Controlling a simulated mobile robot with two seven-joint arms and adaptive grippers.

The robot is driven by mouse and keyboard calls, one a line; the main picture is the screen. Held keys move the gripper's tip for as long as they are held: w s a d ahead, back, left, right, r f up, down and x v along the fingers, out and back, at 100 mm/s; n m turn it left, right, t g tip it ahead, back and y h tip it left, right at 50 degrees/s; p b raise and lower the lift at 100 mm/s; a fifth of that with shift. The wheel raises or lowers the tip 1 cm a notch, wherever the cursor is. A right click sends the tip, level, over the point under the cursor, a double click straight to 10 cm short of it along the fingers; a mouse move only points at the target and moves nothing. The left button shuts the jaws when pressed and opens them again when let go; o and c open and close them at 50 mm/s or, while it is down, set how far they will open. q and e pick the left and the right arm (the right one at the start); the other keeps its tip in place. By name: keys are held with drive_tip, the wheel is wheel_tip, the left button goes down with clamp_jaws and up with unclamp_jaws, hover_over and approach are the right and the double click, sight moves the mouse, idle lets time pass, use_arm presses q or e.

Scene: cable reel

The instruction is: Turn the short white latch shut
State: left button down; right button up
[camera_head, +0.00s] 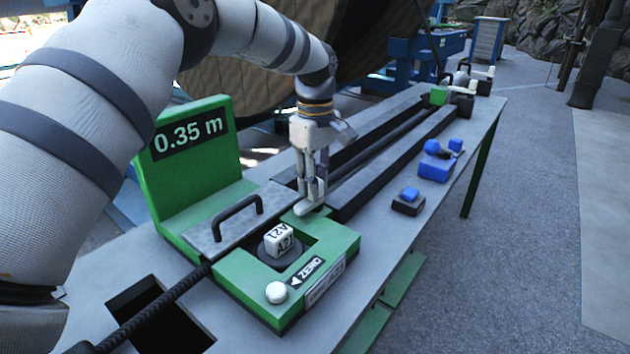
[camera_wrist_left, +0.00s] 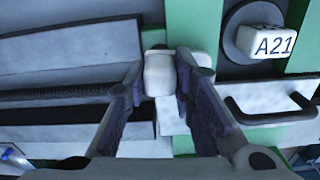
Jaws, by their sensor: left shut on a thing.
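The short white latch (camera_wrist_left: 158,76) shows between my fingertips in the left wrist view, beside the green zero block. In the head view it is mostly hidden by my left gripper (camera_head: 312,195), with a pale end (camera_head: 308,208) showing at its fingertips. The left gripper also fills the middle of the left wrist view (camera_wrist_left: 162,88) and is shut on the latch, pointing down at the block's far edge. I cannot tell the latch's exact turn. My right gripper is in neither view.
The green block (camera_head: 340,248) carries a white A21 cube (camera_head: 278,240) and a white knob (camera_head: 276,292). A black handle (camera_head: 237,212) stands on a grey plate beside it. A green 0.35 m sign (camera_head: 185,150) rises behind. Blue parts (camera_head: 437,165) lie along the right edge.

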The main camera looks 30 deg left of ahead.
use_arm(q)
drive_tip(key=m, duration=0.4)
drive_tip(key=shift+r+p, duration=0.1)
drive_tip(key=shift+p, duration=0.2)
drive_tip(key=m, duration=0.4)
drive_tip(key=shift+m, duration=0.3)
drive_tip(key=m, duration=0.4)
drive_tip(key=shift+m, duration=2.4)
drive_tip(key=c, duration=1.4)
unclamp_jaws()
drive_tip(key=shift+o, duration=0.2)
wheel_tip(320, 180, up, 12)
